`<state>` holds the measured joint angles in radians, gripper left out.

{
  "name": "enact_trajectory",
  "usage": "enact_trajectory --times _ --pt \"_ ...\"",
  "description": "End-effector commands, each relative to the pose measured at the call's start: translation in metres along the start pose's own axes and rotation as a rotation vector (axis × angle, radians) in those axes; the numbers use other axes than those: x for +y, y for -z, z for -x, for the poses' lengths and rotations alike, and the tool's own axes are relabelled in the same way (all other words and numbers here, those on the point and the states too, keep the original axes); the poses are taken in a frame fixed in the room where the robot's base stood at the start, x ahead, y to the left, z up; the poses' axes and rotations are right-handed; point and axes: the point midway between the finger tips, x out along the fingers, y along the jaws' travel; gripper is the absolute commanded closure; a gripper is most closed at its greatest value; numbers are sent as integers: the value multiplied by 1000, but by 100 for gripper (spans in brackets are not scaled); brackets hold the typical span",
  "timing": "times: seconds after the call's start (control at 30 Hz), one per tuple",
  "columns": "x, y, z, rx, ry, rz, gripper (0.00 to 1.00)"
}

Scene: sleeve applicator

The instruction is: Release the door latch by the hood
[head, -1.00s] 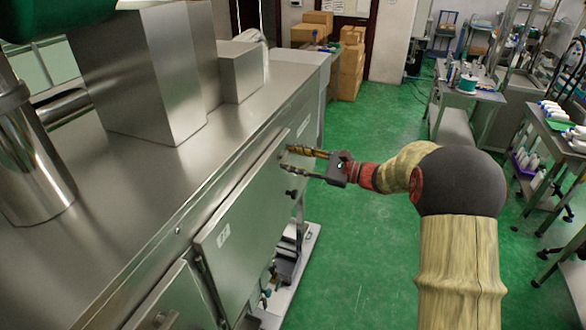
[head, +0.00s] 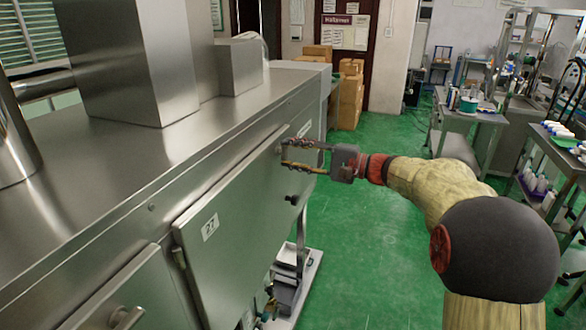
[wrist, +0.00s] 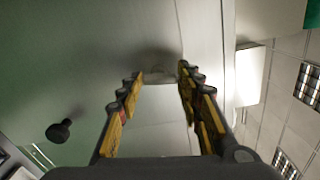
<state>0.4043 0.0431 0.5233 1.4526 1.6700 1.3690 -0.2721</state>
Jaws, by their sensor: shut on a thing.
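The machine's steel door (head: 235,225), with a number label, looks closed in its frame. A small metal latch (head: 281,149) sits near the door's upper far corner, mostly hidden behind my fingertips. My gripper (head: 285,154) reaches it from the right, one finger above the other, with the fingertips close to the door face. In the wrist view, the latch (wrist: 160,73) shows as a pale metal piece between the fingertips of my gripper (wrist: 161,76). The fingers are shut on it with a gap between them; the exact contact is hard to see.
A black knob (head: 291,199) sticks out of the door below my gripper; it also shows in the wrist view (wrist: 60,131). A second door with a handle (head: 126,317) is at the near left. Cardboard boxes (head: 349,95) stand behind. Green floor (head: 365,255) is open to the right.

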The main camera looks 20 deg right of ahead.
Motion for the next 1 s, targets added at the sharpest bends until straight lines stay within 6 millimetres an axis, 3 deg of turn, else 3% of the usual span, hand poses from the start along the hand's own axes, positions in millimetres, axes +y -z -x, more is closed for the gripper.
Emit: enact_trajectory --times 0.4,0.93,0.97,1.0 --pt "3 0 0 -1 -1 179 89" --pt "2 0 0 -1 -2 201 89" --pt "2 0 0 -1 -2 201 64" --pt "2 0 0 -1 -2 201 61"
